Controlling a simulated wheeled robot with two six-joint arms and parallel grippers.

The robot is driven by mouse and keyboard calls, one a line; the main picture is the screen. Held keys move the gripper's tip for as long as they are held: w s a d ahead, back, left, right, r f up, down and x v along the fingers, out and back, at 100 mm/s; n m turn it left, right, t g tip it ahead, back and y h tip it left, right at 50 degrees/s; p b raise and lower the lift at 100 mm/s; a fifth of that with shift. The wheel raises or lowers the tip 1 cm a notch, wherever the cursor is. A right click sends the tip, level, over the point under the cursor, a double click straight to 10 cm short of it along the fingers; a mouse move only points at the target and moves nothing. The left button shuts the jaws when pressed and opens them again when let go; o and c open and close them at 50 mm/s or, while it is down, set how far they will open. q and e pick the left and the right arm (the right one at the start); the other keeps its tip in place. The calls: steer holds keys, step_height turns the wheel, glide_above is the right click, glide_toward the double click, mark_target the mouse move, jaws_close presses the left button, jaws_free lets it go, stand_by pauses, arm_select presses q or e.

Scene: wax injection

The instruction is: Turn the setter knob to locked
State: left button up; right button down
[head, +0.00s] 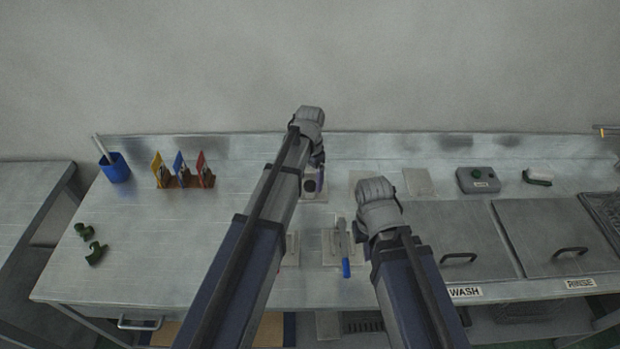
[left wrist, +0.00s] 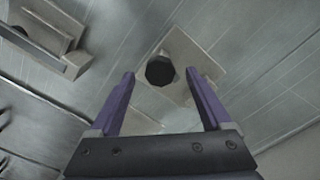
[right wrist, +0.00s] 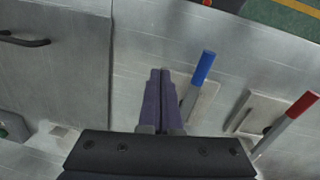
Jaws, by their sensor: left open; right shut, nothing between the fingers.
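The dark round setter knob (left wrist: 160,70) sits on a light plate (left wrist: 180,48) in the left wrist view. In the head view, the knob (head: 310,186) shows just below my left gripper (head: 318,160). My left gripper is open, and its two purple fingers (left wrist: 164,80) point toward the knob from either side. I cannot tell whether they touch it. No lock marking is readable. My right gripper (right wrist: 160,72) is shut and empty, beside the blue-handled lever (right wrist: 203,68); that lever also shows in the head view (head: 345,266).
A red-handled lever (right wrist: 302,105) stands beside the blue one. At the right are a grey box with a green button (head: 478,180), a brush (head: 537,177) and lidded WASH and RINSE basins. Coloured flags in a rack (head: 184,180), a blue cup (head: 115,168) and green pieces (head: 95,252) are left.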

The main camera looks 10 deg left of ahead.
mark_target(310, 184)
arm_select(q)
step_height(310, 184, up, 7)
steer(key=p, duration=0.5)
steer(key=shift+f+p, duration=0.2)
steer(key=shift+p, duration=0.2)
arm_select(e)
step_height(310, 184, up, 7)
steer(key=shift+f, duration=0.2)
arm_select(q)
steer(key=shift+f, duration=0.1)
arm_select(e)
steer(key=shift+f, duration=0.1)
